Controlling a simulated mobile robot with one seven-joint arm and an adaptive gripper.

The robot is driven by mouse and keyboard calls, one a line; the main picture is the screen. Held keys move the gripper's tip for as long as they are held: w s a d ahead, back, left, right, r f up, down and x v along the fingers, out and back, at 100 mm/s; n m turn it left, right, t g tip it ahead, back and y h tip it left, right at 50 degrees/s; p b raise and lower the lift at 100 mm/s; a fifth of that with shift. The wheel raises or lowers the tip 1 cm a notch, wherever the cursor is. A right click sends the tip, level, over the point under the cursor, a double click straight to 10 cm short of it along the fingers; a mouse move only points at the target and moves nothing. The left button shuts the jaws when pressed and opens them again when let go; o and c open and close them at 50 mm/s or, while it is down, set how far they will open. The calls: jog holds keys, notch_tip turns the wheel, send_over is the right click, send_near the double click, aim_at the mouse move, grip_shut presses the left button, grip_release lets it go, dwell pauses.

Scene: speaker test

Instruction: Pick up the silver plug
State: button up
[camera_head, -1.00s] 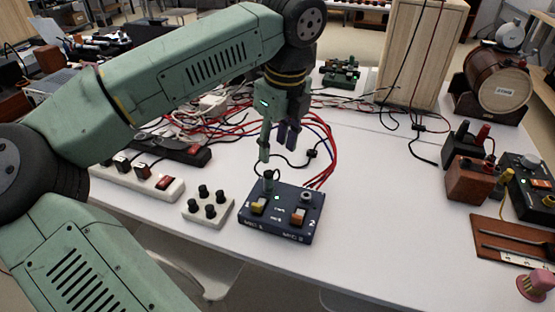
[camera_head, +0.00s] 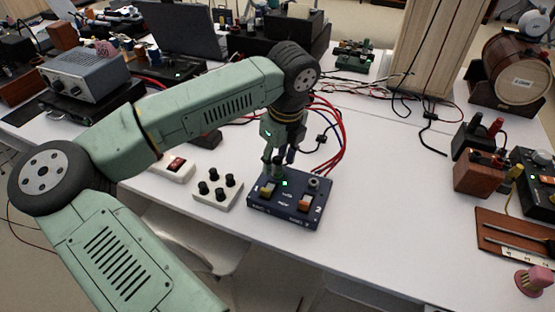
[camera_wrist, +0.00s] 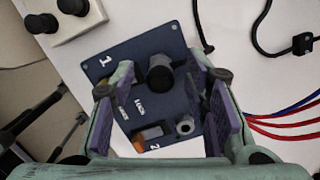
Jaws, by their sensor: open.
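A dark blue switch box (camera_head: 283,211) lies on the white table; it also shows in the wrist view (camera_wrist: 132,58). A dark grey upright plug-like cylinder (camera_wrist: 160,73) stands on it, between the fingers in the wrist view. A small silver ring-shaped piece (camera_head: 314,184) sits at the box's back right; it shows in the wrist view (camera_wrist: 185,125) too. I cannot tell for sure which of the two is the silver plug. My gripper (camera_head: 279,160) is open, pointing down over the box's back left. Its fingers (camera_wrist: 167,95) stand apart on either side of the cylinder.
A white block with black knobs (camera_head: 218,188) stands just left of the box. Red and blue cables (camera_head: 330,135) run behind it. The table right of the box is clear up to the wooden instruments (camera_head: 478,178).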

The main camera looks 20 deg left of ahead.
aim_at(276, 157)
jog(key=shift+f, duration=0.1)
grip_shut()
dwell(0.5)
jog(key=shift+r+b, duration=0.4)
jog(key=shift+r, duration=0.15)
notch_tip(276, 157, up, 2)
jog(key=shift+r+b, duration=0.1)
jog(key=shift+b, duration=0.4)
jog(key=s+a+r+b, duration=0.1)
jog(key=s+a+b, duration=0.1)
jog(key=s, duration=0.5)
jog(key=s+a+b, duration=0.2)
jog(key=s+a, duration=0.1)
jog(key=s, duration=0.5)
jog(key=shift+r, duration=0.35)
